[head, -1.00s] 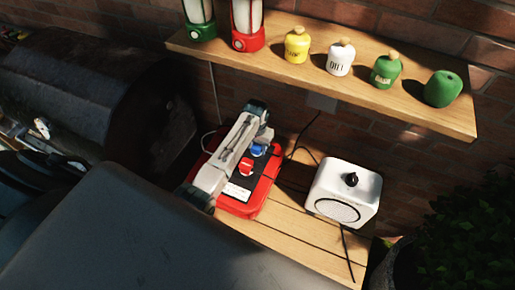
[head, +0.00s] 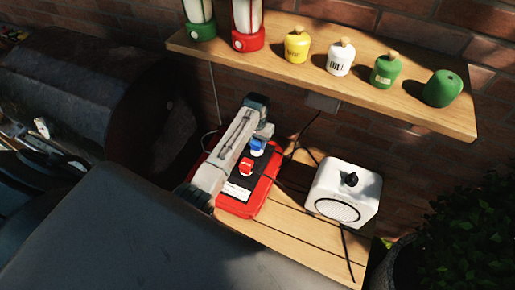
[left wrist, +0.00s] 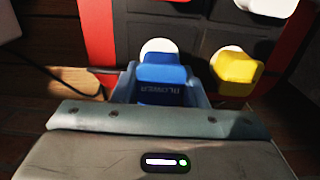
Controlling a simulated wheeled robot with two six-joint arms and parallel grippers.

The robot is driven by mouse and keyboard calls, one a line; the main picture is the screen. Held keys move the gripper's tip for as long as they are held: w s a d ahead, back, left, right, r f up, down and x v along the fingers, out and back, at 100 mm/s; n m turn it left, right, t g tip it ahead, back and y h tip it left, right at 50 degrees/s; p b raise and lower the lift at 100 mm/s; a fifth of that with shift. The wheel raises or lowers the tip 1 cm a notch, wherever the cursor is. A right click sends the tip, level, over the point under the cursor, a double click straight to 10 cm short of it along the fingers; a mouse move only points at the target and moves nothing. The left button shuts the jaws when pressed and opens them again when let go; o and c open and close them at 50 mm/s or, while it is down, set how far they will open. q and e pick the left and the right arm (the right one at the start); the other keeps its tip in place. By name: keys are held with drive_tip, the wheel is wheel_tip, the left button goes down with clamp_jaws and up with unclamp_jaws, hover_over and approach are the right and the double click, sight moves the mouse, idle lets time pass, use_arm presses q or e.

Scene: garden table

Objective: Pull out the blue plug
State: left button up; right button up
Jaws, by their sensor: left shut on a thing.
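A red power board with a dark top (head: 228,207) lies on the wooden bench. The blue plug (head: 257,148) is at its far part, with a red plug (head: 246,167) nearer. My left gripper (head: 264,133) reaches over the board and is shut on the blue plug. In the left wrist view the blue plug (left wrist: 165,75) sits between the two fingers, in front of a round white part. I cannot tell whether it is still seated. A yellow plug (left wrist: 240,74) is just right of the fingers. My right gripper is not in view.
A wooden shelf (head: 420,112) above holds lanterns and several small jars. A leafy plant (head: 460,225) is at the right.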

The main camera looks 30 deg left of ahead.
sight(257, 140)
use_arm(q)
drive_tip(key=shift+r, duration=1.65)
